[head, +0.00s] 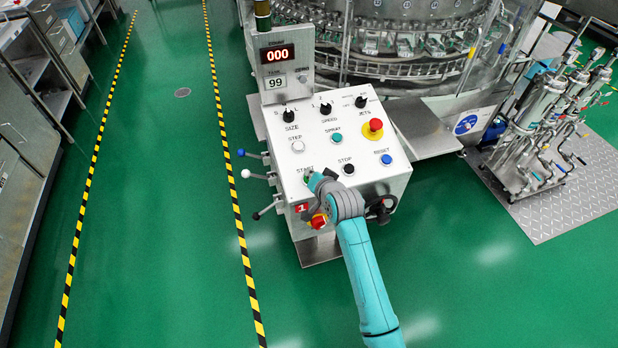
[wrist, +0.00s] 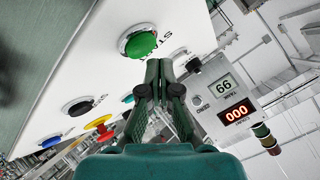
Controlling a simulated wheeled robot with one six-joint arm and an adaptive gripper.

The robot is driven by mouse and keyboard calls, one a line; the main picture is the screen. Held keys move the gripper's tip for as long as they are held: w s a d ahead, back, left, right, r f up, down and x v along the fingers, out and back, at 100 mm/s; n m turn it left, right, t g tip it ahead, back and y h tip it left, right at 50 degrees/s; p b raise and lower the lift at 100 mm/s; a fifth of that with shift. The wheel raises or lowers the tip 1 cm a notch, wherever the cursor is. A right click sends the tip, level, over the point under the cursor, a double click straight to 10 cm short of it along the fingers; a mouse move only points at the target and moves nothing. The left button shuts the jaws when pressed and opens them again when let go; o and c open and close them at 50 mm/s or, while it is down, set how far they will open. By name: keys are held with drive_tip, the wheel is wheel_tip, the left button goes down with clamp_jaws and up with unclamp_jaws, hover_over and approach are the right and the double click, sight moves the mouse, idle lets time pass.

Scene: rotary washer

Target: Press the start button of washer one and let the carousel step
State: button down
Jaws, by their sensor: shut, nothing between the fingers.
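The control panel of washer one (head: 365,185) carries a red plate marked 1 (head: 301,208) at its front. Its green start button (wrist: 141,43) is plain in the wrist view, in a metal ring beside the START label; in the head view my arm's end mostly covers it. My gripper (wrist: 159,64) is shut and empty, its fingertips just beside the button's lower right edge in the picture. I cannot tell whether they touch it. The red display (head: 277,54) reads 000, above a smaller 99. The carousel (head: 400,45) stands behind the panel.
Close by are the black stop button (head: 348,169), blue reset button (head: 386,159), red emergency knob (head: 373,128) and another red knob (head: 319,220) on the front. Levers (head: 258,175) stick out at left. A wheeled rack (head: 540,135) stands right. Green floor is clear around.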

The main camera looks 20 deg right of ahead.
drive_tip(key=shift+f, duration=0.15)
drive_tip(key=shift+w+f, duration=0.1)
drive_tip(key=shift+f, duration=0.15)
